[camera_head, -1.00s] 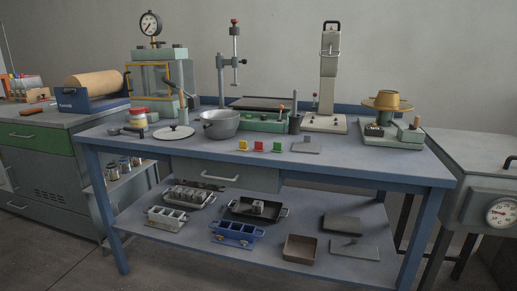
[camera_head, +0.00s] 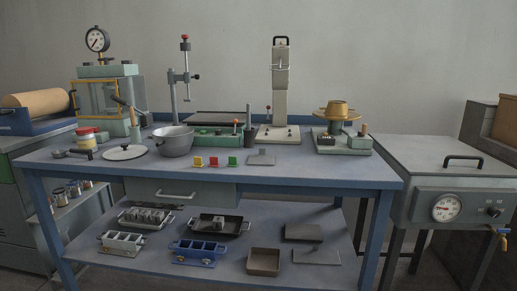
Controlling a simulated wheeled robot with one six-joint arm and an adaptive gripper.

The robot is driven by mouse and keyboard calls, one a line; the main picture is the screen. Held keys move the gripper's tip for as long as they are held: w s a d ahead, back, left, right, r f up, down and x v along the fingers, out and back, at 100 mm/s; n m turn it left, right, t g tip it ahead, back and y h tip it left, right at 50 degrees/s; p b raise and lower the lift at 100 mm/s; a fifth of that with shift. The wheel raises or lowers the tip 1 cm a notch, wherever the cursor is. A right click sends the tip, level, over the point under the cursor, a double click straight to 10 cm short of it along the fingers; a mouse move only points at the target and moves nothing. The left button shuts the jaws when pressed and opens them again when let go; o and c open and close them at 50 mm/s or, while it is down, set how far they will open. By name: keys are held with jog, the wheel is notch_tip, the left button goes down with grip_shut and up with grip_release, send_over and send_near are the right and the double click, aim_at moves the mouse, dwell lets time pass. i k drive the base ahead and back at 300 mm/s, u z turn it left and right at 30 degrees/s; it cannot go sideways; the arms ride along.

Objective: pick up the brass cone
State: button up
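The brass cone (camera_head: 338,108) stands upright on the round brass-coloured top of a green-grey flow-table device (camera_head: 343,144). The device sits at the right end of the blue-framed bench (camera_head: 290,181). The cone looks wider at its base than at its top, and nothing covers it from this side. My gripper and arm are not in view.
Left of the device are a tall grey stand (camera_head: 280,100), a metal pot (camera_head: 172,143) and a press with a dial (camera_head: 97,40). Small coloured blocks (camera_head: 214,162) and a flat grey trowel-like piece (camera_head: 262,158) lie near the front edge. A grey oven-like unit (camera_head: 440,165) adjoins on the right.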

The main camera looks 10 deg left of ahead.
aim_at(333, 109)
jog(key=z, duration=1.15)
jog(key=i, duration=0.95)
jog(key=u, duration=1.6)
